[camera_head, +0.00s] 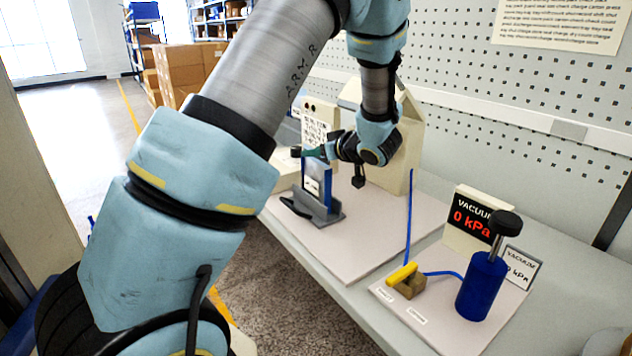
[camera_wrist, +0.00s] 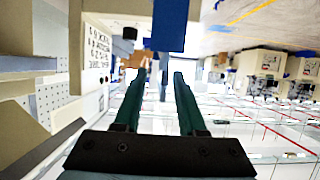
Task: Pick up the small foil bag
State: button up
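I cannot make out a small foil bag for certain in either view. A blue upright piece with a pale front (camera_head: 315,186) stands in a grey holder (camera_head: 322,214) on the bench board. My gripper (camera_head: 303,152) is level with the top of this piece, its green fingers pointing left. In the wrist view, the two green fingers (camera_wrist: 161,75) are apart with an open gap and nothing visibly held. A blue block (camera_wrist: 170,25) shows at the top of that view, beyond the fingers; whether it touches them I cannot tell.
A beige machine housing (camera_head: 395,165) stands behind my gripper. At the right are a vacuum display (camera_head: 468,218), a blue cylinder with a black knob (camera_head: 482,287) and a yellow-handled valve (camera_head: 403,273). The board's front middle (camera_head: 350,245) is clear. Cardboard boxes (camera_head: 183,70) are on the far left.

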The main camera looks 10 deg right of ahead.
grip_shut()
dwell(1.4)
